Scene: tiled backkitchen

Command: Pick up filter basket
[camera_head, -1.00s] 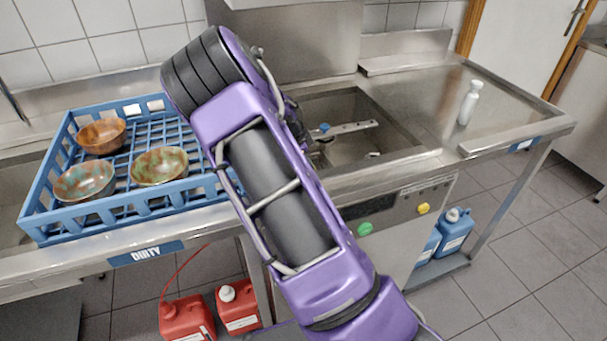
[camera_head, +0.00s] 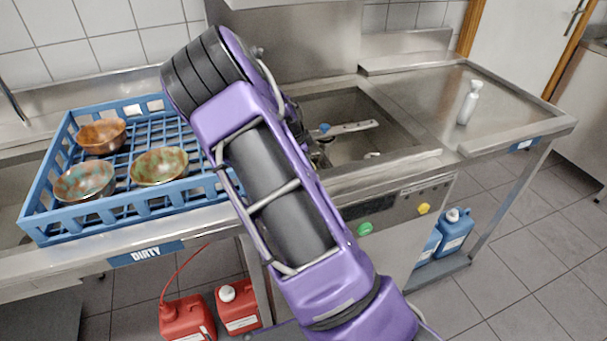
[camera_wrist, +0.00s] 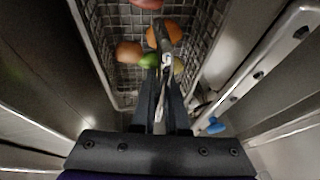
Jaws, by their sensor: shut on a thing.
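The filter basket (camera_wrist: 106,32) is a grey wire-mesh basket in the wrist view, holding several orange, red and green food scraps. My gripper (camera_wrist: 164,68) reaches over the basket, its two dark fingers shut on a thin metal part that looks like the basket's handle. In the head view my purple arm hides the gripper and most of the basket.
A blue rack (camera_head: 75,222) with several bowls stands left on the steel counter. A white spray bottle (camera_head: 468,103) stands on the right drainboard. Red (camera_head: 187,318) and blue (camera_head: 455,230) canisters stand below.

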